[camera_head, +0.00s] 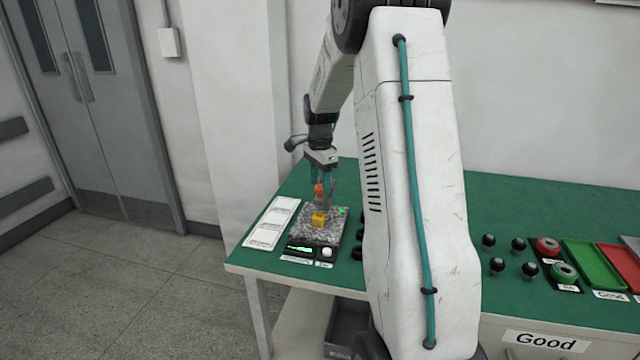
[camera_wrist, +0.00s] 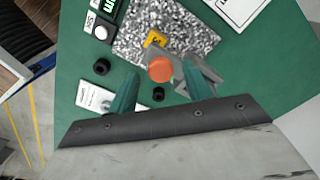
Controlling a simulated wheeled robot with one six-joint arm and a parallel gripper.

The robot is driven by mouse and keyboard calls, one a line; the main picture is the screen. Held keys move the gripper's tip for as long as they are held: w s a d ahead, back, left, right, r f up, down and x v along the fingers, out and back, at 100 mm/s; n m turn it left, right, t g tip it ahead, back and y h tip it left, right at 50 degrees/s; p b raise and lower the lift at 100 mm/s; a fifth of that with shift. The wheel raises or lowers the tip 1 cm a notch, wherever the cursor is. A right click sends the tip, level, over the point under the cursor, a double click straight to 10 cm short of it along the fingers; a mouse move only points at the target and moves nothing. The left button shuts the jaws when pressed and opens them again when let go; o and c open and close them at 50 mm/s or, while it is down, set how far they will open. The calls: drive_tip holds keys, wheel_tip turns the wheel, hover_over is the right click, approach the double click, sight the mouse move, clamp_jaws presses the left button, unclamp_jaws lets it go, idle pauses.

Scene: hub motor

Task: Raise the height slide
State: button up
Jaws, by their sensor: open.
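The height gauge stands on a speckled granite plate (camera_head: 312,232) near the left end of the green table. Its orange round knob (camera_head: 319,190) sits above a yellow block (camera_head: 319,219). The wrist view shows the orange knob (camera_wrist: 161,69), the yellow part (camera_wrist: 154,40) and the grey stand (camera_wrist: 190,75) beside it. Which of these parts belong to the slide is hard to tell. My gripper (camera_head: 323,182) is open with teal fingers, pointing down over the gauge. In the wrist view the knob appears between the fingertips (camera_wrist: 161,70); contact cannot be seen.
A display box with a green readout (camera_head: 300,249) and a white button (camera_head: 327,252) stand in front of the plate. A white sheet (camera_head: 272,222) lies left. Black knobs, a green tray (camera_head: 594,264) and a red tray (camera_head: 624,266) are at right. My arm hides the table's middle.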

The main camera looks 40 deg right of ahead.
wheel_tip(320, 180, up, 7)
drive_tip(key=shift+r, duration=0.1)
idle(0.7)
